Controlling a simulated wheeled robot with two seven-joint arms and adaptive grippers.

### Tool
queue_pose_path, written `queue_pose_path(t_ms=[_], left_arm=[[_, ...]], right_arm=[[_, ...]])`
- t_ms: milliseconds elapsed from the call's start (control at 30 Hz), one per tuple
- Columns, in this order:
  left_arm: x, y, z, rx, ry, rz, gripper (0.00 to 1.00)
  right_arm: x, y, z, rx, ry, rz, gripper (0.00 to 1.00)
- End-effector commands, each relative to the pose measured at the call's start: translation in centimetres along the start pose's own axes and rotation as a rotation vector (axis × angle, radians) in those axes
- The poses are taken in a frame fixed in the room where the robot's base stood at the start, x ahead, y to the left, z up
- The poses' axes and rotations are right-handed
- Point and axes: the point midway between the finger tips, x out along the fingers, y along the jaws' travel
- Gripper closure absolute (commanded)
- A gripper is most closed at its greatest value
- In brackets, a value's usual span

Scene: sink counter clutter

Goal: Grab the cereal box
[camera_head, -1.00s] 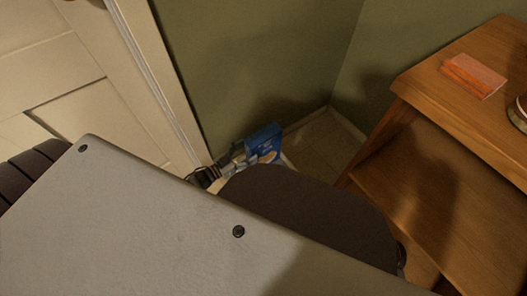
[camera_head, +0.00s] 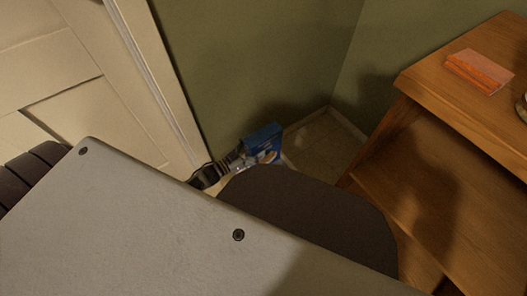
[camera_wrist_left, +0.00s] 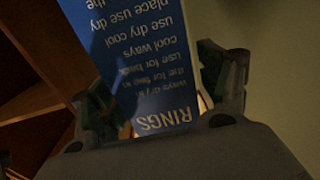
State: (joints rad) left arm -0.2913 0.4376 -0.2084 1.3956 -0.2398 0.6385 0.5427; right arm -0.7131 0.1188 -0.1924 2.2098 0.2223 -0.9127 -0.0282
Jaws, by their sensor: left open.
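The cereal box (camera_head: 264,139) is blue and stands low by the corner of the room in the head view, partly hidden by my own body. In the left wrist view the box (camera_wrist_left: 150,60) shows a blue face with upside-down white print, including "RINGS". My left gripper (camera_head: 241,158) is at the box's near left side in the head view. In the wrist view its open fingers are on either side of the box, which lies between them. Contact with the box cannot be told. My right gripper is not in view.
A wooden shelf unit (camera_head: 450,110) stands on the right with an orange-red block (camera_head: 479,72) on top. A white panelled door (camera_head: 75,80) is on the left. Green walls (camera_head: 250,60) meet behind the box. Some bare floor (camera_head: 325,140) shows right of the box.

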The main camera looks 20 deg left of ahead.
Motion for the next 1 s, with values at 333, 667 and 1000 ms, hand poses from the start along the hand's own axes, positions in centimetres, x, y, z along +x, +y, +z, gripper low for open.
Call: queue_pose_path(t_ms=[333, 667, 1000], left_arm=[[2.6, 0.0, 0.0, 0.0, 0.001, -0.001, 0.23], [2.7, 0.1, 0.0, 0.0, 0.0, 0.0, 0.23], [2.6, 0.1, 0.0, 0.001, 0.0, 0.0, 0.48]], right_arm=[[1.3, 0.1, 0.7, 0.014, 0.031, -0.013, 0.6], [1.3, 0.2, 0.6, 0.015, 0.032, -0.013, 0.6], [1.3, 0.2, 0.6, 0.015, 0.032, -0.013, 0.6]])
